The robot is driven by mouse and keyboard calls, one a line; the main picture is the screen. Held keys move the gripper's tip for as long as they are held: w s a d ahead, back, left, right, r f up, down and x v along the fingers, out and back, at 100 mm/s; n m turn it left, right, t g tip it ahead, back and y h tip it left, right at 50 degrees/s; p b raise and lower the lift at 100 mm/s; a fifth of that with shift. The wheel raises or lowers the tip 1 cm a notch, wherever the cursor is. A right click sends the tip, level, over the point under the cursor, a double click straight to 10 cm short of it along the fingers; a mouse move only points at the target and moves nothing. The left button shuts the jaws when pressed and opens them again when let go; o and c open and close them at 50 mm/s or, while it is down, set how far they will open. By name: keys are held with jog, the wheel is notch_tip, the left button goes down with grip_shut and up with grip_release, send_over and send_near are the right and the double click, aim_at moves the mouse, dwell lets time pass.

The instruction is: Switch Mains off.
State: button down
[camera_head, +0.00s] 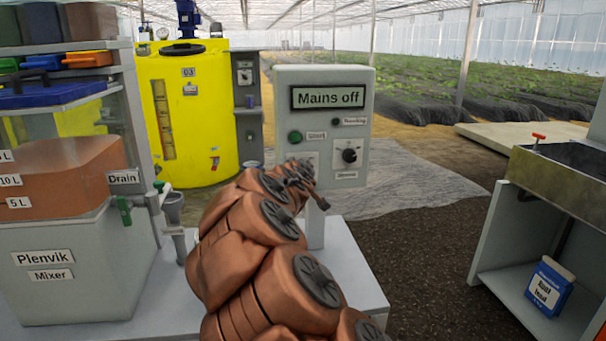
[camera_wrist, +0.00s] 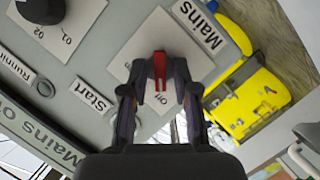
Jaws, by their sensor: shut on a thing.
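The grey control panel (camera_head: 340,90) stands in the middle of the head view, and its display (camera_head: 328,97) reads "Mains off". In the wrist view, the red Mains switch handle (camera_wrist: 159,66) sits on a white plate, near the "Mains" label (camera_wrist: 200,25). An "Off" label (camera_wrist: 157,98) shows just below the handle in that view. My gripper (camera_wrist: 160,76) is shut on the red handle, one finger on each side. In the head view my arm hides the switch, and my gripper (camera_head: 307,184) is at the panel's lower left.
The panel also carries a green Start button (camera_head: 295,137), a Running lamp (camera_head: 335,121) and a black knob (camera_head: 349,155). The Plenvik mixer (camera_head: 60,265) stands at left, a yellow tank (camera_head: 195,110) behind. A bench (camera_head: 570,165) with a blue container (camera_head: 549,288) below is at right.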

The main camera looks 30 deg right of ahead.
dwell(0.3)
jog(key=c, duration=1.2)
grip_release()
jog(key=shift+w+a, duration=0.1)
jog(key=v, duration=1.2)
